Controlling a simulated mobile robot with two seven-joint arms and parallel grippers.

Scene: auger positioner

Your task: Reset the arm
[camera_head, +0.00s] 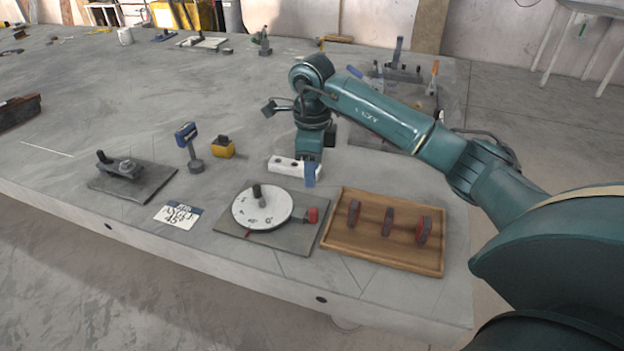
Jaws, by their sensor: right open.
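A round white dial (262,208) with dark markings lies on a grey base plate (262,239) near the table's front edge. A dark upright knob (258,195) stands on the dial, and a red knob (312,215) sits at its right side. My right gripper (298,174) points down just behind the dial, open and apparently empty. Its white body and a blue finger show; the exact gap between its fingertips is hard to see. It appears apart from the dial. My left gripper is not in view.
A wooden tray (335,241) with several red-and-dark discs stands right of the dial. Left are a lettered card (178,215), a dark clamp fixture (122,167), a blue-topped stand (188,142) and a yellow block (223,147). Tools lie behind my right arm. The table's left middle is mostly clear.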

